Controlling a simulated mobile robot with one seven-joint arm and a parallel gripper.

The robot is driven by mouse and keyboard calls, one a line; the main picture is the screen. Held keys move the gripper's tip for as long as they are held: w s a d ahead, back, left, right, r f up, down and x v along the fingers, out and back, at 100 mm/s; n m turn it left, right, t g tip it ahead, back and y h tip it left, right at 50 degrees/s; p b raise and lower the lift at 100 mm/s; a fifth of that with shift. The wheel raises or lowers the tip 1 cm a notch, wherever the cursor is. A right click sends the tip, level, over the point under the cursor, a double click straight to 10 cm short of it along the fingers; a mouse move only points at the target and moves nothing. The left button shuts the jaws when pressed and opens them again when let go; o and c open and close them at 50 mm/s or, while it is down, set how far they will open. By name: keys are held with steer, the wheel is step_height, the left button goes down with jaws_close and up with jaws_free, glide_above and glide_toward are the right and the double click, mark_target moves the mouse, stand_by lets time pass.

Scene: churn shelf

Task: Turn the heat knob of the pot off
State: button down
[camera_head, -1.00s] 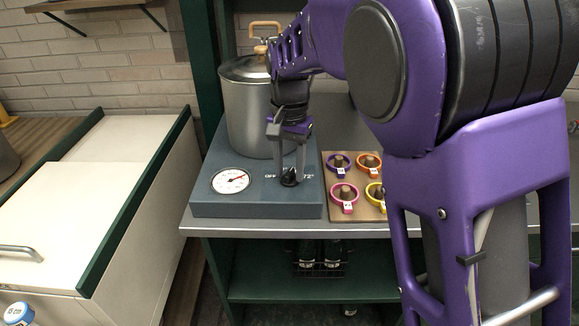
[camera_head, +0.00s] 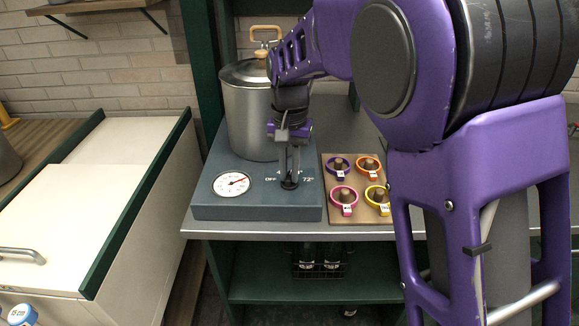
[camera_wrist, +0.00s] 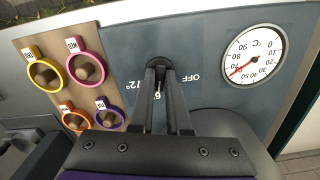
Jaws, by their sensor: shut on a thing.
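The dark round heat knob (camera_head: 289,184) sits on the slate-blue base (camera_head: 258,205) of the pot, between the "OFF" and "72°" marks. It also shows in the wrist view (camera_wrist: 158,61), partly hidden by the fingers. My gripper (camera_head: 289,175) points down and is shut on the knob; in the wrist view its fingertips (camera_wrist: 159,70) meet on it. The steel pot (camera_head: 249,110) with its lid stands on the base behind my gripper. A dial thermometer (camera_head: 231,184) is left of the knob; in the wrist view its needle (camera_wrist: 243,69) lies near 60 to 70 °C.
A wooden board (camera_head: 353,217) with several coloured rings on pegs lies right of the base. A white counter (camera_head: 90,200) stands to the left. A lower shelf (camera_head: 270,286) holds dark bottles in a wire rack.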

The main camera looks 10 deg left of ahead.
mark_target(290, 175)
steer(key=n+p, duration=0.2)
steer(key=n, duration=0.2)
steer(key=shift+r+n, duration=0.15)
steer(key=shift+n, duration=0.15)
steer(key=n+p, duration=0.2)
steer(key=n, duration=0.1)
steer(key=shift+n, duration=0.3)
steer(key=n+p, duration=0.1)
steer(key=n, duration=0.2)
steer(key=shift+w+n, duration=0.1)
steer(key=shift+n, duration=0.2)
steer(key=n+p, duration=0.2)
steer(key=n, duration=0.2)
steer(key=shift+n, duration=0.3)
steer(key=c, duration=0.9)
jaws_free()
step_height(290, 175, up, 17)
steer(key=shift+r+p, duration=0.1)
steer(key=shift+p, duration=0.85)
